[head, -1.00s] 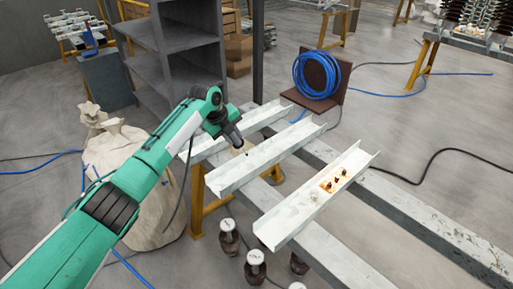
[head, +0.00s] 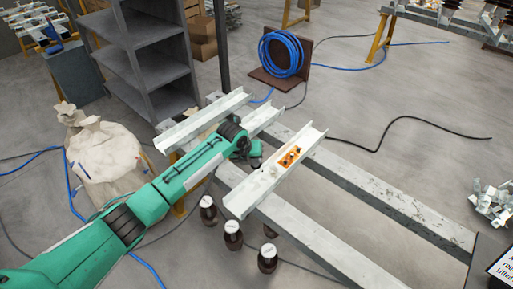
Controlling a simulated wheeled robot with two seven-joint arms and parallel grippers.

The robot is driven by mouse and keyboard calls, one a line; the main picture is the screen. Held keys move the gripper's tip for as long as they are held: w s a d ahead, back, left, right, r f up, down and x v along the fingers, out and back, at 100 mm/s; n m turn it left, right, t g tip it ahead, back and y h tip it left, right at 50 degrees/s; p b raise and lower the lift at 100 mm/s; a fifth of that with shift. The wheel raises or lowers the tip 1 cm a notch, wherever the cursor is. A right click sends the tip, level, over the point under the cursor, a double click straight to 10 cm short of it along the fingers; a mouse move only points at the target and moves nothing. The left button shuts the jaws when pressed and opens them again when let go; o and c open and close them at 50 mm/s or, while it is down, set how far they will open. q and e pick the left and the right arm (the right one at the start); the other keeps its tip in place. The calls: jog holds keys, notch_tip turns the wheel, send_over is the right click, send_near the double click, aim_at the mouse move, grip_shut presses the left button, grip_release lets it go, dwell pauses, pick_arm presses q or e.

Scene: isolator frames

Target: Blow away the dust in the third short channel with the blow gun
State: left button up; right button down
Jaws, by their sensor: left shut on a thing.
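Three short white channels lie across two long grey beams. The first channel (head: 190,126) lies farthest left and the second channel (head: 268,115) lies between, partly covered by my arm. My left gripper (head: 254,154) is over the second channel's side, just left of the third channel and its dust. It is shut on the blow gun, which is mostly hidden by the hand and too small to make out. My right gripper is out of view.
The long beams (head: 355,184) run to the lower right. Pale sacks (head: 103,150) and a grey shelf (head: 155,66) are at left. A blue hose coil (head: 281,53) leans on a brown board behind.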

aim_at(259, 166)
pick_arm(q)
jog(key=shift+d+f, duration=0.1)
jog(key=shift+f+b, duration=0.3)
jog(key=shift+b, duration=0.1)
jog(key=b+x, duration=0.5)
jog(key=shift+w+d+f+b, duration=0.1)
jog(key=shift+f+b, duration=0.15)
jog(key=shift+b, duration=0.15)
jog(key=shift+b+x, duration=0.65)
jog(key=shift+x, duration=0.15)
jog(key=shift+w, duration=0.1)
jog(key=shift+f+b, duration=0.3)
jog(key=shift+f, duration=0.15)
